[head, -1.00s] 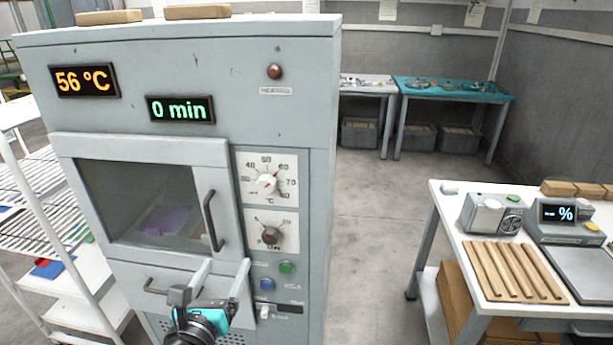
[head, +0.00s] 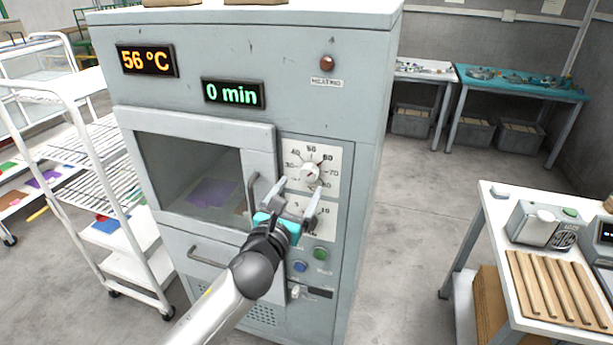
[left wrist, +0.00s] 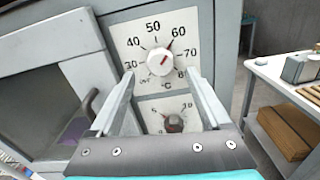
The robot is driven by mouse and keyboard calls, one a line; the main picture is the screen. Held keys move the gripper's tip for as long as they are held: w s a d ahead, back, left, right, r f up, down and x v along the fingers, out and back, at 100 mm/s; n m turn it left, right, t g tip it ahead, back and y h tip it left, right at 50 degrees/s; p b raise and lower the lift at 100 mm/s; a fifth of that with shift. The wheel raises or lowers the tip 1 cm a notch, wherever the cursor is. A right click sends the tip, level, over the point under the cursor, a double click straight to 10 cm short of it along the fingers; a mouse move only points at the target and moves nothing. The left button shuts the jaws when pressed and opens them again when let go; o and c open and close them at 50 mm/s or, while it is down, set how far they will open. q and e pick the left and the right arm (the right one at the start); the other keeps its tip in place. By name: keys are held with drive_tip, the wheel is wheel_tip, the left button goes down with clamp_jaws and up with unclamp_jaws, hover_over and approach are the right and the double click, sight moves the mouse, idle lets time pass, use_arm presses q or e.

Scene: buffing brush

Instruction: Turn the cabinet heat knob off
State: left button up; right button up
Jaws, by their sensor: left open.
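The cabinet (head: 290,115) stands in front of me, with its door shut. Its heat knob (head: 310,174) is white, on a dial plate marked in °C; it also shows in the left wrist view (left wrist: 160,62). There its red mark points up and right, near 60. My left gripper (head: 300,190) is open and empty, just in front of the dial plates. In the left wrist view its fingers (left wrist: 163,85) reach toward the heat knob from below, one on each side. A darker timer knob (left wrist: 174,123) sits below, between the fingers. My right gripper is out of view.
The display (head: 147,61) reads 56 °C and the timer display (head: 233,93) reads 0 min. The door handle (head: 252,195) is left of the gripper.

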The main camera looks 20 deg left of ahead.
sight(307, 176)
use_arm(q)
drive_tip(key=shift+w+d, duration=0.1)
drive_tip(key=shift+w, duration=2.7)
clamp_jaws()
